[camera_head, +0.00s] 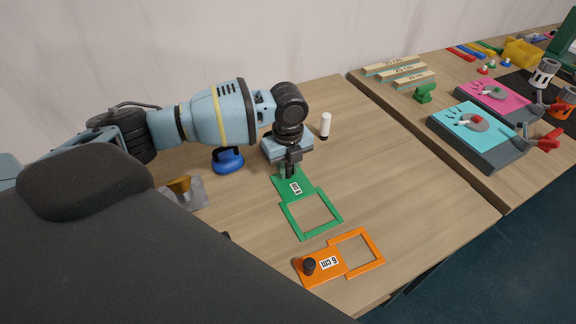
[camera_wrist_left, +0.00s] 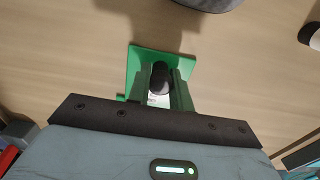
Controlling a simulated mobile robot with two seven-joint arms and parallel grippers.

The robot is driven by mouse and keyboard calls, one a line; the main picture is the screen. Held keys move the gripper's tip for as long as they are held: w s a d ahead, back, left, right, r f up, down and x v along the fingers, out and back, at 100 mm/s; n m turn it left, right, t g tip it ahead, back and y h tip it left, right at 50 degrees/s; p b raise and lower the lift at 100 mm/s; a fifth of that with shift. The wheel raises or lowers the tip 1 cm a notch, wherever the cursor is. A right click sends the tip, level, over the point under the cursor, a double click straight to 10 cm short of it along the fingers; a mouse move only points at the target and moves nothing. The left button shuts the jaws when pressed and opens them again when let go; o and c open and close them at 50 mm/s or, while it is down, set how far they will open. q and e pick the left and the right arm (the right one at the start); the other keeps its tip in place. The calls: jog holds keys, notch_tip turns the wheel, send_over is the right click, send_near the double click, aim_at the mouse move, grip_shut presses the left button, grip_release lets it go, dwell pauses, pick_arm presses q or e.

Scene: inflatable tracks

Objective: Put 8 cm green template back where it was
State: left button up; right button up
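The green 8 cm template (camera_head: 317,232) lies on the wooden table, a flat plate with a square open frame at its near end. Its label faces up. My left gripper (camera_head: 288,172) points down at the plate end. In the left wrist view, the dark knob (camera_wrist_left: 160,77) of the template stands between the fingers (camera_wrist_left: 161,88), which appear to close on both its sides. The template looks flat at table level; I cannot tell whether it is slightly raised. My right gripper is not in view.
An orange 6 cm template (camera_head: 358,250) lies nearer, close to the green frame. A white cylinder (camera_head: 325,126) stands behind the gripper. A blue object (camera_head: 228,160) and a grey piece with a brass-coloured part (camera_head: 184,190) are left. The table right of the templates is clear.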

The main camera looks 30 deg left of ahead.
pick_arm(q)
jog(key=o, duration=0.4)
notch_tip(320, 180, up, 12)
jog(key=shift+r+p, duration=0.15)
jog(key=shift+p, duration=0.2)
dwell(0.6)
